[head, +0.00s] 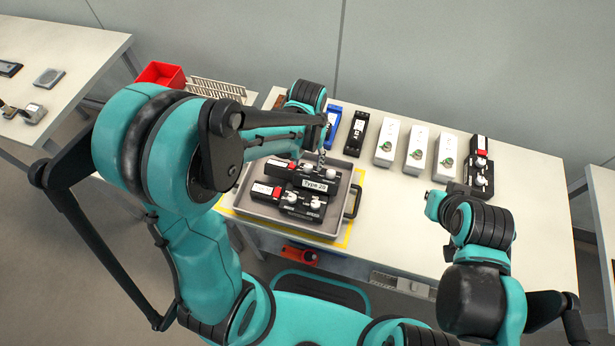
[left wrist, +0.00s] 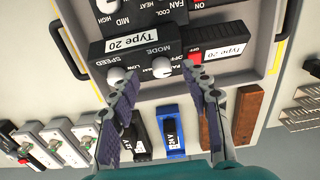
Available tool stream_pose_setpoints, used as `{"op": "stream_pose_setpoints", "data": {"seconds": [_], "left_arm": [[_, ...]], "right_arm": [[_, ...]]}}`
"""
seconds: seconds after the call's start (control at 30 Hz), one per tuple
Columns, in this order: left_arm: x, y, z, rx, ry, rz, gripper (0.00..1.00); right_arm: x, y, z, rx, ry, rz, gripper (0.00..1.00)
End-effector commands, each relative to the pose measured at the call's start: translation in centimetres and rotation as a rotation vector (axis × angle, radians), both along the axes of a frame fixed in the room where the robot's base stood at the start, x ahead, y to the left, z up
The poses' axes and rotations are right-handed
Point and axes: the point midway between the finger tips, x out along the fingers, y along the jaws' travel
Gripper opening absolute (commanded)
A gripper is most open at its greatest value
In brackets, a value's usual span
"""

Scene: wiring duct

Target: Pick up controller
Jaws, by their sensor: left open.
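Two black controllers with white knobs and red switches lie in a grey tray. The far controller (head: 293,172) carries a "Type 20" label on its front side; the near controller (head: 283,201) lies just in front. My left gripper (head: 322,154) is above the far controller's right part. In the left wrist view, my left gripper (left wrist: 166,108) is open and empty, its two fingers spread over the edge of the far controller (left wrist: 160,62), with the MODE and SPEED knobs near the fingertips. My right arm is at the right; its fingertips cannot be made out.
The tray (head: 238,196) sits on the white table. Behind it stand a blue device (head: 334,117) and a black device (head: 357,132), then several white boxes (head: 387,142) and a black unit (head: 479,163). A red bin (head: 161,74) is at the back left. The table right of the tray is clear.

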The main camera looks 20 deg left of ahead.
Motion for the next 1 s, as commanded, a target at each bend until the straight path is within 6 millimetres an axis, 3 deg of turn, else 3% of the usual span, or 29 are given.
{"op": "stream_pose_setpoints", "data": {"seconds": [0.17,0.4,0.6,1.0], "left_arm": [[0.4,0.0,-3.0,0.0,-0.001,0.0,0.47],[0.3,0.0,-3.1,0.0,-0.001,0.0,0.47],[0.3,0.0,-3.1,0.0,-0.001,0.0,0.0],[0.3,0.0,-2.8,0.0,-0.001,0.0,0.0]], "right_arm": [[0.0,0.0,-1.4,0.0,0.0,0.0,0.0],[0.0,0.0,-1.3,0.0,0.0,0.0,0.0],[0.0,0.0,-1.3,0.0,0.0,0.0,0.0],[0.0,0.0,-1.1,0.0,0.0,0.0,0.0]]}}
